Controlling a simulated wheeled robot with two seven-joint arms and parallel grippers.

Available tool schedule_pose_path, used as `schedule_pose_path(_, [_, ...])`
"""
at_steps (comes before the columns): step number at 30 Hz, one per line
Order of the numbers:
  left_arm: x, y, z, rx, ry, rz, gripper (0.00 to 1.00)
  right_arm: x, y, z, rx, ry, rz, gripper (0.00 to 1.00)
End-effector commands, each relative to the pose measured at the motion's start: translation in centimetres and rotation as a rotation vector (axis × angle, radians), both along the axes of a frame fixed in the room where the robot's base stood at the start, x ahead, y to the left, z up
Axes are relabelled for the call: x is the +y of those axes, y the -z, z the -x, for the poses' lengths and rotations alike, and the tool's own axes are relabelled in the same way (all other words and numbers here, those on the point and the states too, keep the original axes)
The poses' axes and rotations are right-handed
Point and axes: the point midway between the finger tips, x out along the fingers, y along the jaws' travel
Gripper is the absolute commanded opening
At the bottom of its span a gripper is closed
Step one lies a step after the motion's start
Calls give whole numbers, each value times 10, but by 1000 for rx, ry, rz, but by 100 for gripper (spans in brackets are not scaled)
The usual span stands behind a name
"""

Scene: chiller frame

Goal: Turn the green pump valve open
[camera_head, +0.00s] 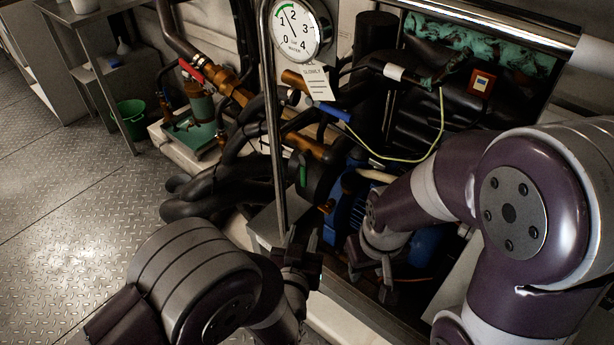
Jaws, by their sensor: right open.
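A green handle (303,175) shows as a short upright bar on a dark round body, right of the vertical metal pole and above the blue pump (347,208). I take it to be the green pump valve; part of its body merges with dark pipes. My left gripper (303,240) is below the green handle, near the pole's lower end, pointing up and apart from the handle. Its jaw gap is too dark to judge. My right gripper (371,272) is open and empty, below and right of the green handle, in front of the blue pump.
The vertical pole (273,130) stands close left of the green handle. A gauge (297,28), a paper tag (317,83), a blue handle (336,112) and a yellow-green wire (442,120) are above. A red-handled valve (191,71) and a green bucket (131,117) are left. Open floor lies left.

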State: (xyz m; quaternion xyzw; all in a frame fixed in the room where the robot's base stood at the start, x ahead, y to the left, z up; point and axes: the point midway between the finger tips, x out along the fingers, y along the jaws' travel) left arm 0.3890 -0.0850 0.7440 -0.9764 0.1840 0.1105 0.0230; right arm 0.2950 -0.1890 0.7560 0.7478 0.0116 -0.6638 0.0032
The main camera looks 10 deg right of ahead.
Motion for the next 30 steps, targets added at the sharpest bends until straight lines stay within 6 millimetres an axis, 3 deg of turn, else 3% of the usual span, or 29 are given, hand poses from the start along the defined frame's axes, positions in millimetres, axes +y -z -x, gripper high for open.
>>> schedule_pose_path(3, [4, -35, -10, -152, -45, 58, 36, 0, -2, 0, 0, 0, 0, 43])
schedule_pose_path(6, [5, -47, -14, -207, -55, 74, 36, 0, -1, 0, 0, 0, 0, 43])
schedule_pose_path(10, [0, -47, -33, -217, -57, 74, 36, 0, 3, 0, 0, 0, 0, 43])
schedule_pose_path(21, [-28, -47, -116, -214, -54, 73, 36, 0, 16, 0, 0, 0, 0, 43])
schedule_pose_path(30, [-34, -48, -132, -214, -51, 72, 36, 0, 17, 0, 0, 0, 0, 43])
